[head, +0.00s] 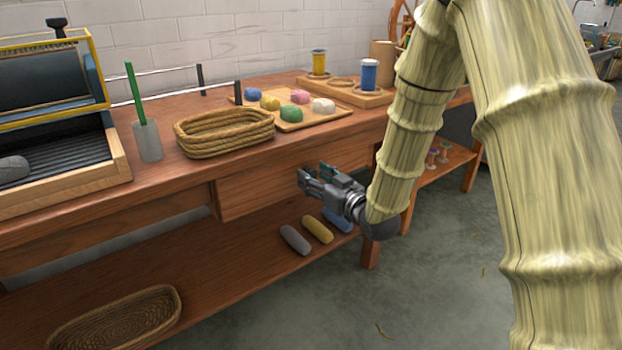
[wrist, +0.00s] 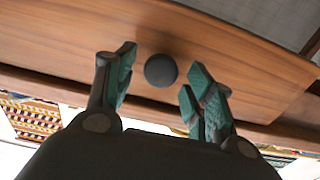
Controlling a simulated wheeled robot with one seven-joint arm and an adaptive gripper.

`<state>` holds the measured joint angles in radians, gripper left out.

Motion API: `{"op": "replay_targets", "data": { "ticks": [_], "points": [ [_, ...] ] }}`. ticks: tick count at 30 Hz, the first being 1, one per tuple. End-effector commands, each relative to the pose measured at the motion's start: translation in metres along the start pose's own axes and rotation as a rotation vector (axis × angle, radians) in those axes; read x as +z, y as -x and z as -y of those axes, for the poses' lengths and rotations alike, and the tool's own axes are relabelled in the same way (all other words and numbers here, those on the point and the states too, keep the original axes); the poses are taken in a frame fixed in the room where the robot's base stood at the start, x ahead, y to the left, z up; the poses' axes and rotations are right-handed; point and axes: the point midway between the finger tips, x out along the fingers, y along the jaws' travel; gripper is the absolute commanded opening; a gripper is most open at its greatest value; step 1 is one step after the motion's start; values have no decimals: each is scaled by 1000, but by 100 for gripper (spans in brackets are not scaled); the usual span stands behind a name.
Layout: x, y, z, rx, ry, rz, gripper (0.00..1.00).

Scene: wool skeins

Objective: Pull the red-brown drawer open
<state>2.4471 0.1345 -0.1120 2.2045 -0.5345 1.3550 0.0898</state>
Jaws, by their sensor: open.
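The red-brown drawer (head: 250,190) sits under the bench top in the head view, and its front looks flush with the bench. In the wrist view its wooden front (wrist: 225,60) carries a round dark knob (wrist: 160,70). My gripper (head: 311,180) is in front of the drawer, at its right part in the head view. In the wrist view my gripper (wrist: 157,88) is open, with one teal-padded finger on each side of the knob. The fingers look apart from the knob. The knob is hidden behind my gripper in the head view.
On the bench stand a woven basket (head: 225,132), a tray (head: 338,112) of coloured wool skeins, and a holder with a green rod (head: 132,92). The lower shelf (head: 225,262) holds several rolled skeins and another basket (head: 115,320). The floor (head: 430,270) in front is clear.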

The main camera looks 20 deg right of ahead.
Motion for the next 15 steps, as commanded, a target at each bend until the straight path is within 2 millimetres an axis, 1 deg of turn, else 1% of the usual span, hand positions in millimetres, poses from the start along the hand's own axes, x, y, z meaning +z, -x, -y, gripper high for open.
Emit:
{"op": "replay_targets", "data": {
  "ticks": [3,6,15],
  "points": [
    [2,-12,0,0,-1,0,53],
    [1,-18,0,1,-1,-1,53],
    [0,-21,0,1,-1,1,53]
  ]
}}
